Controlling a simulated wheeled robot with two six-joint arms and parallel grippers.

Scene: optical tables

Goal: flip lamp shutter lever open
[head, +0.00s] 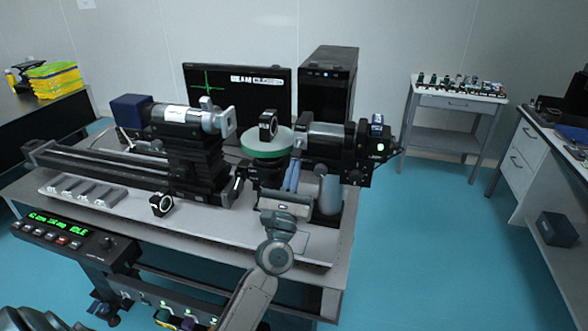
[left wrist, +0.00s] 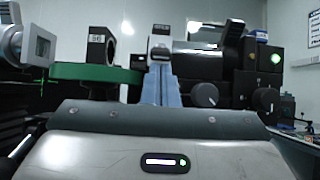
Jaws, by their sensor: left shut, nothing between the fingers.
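The lamp (head: 330,142) is a dark cylinder with a black box at its right end, on the right of the bench. It also shows in the left wrist view (left wrist: 197,62), where a green light glows on the box. My left gripper (head: 293,168) is shut and empty, its blue fingers pointing up in front of the lamp's left end. The fingers also show in the left wrist view (left wrist: 161,72). A small pale and black upright part (left wrist: 161,48) shows just above the fingertips; I cannot tell whether it is the shutter lever or whether they touch. My right gripper is not in view.
A green-rimmed round stage (head: 266,142) with a black ring mount stands left of my fingers. A camera-like unit (head: 188,118) on a dark stand is farther left. A monitor (head: 240,85) and computer tower (head: 328,80) stand behind. Open floor lies to the right.

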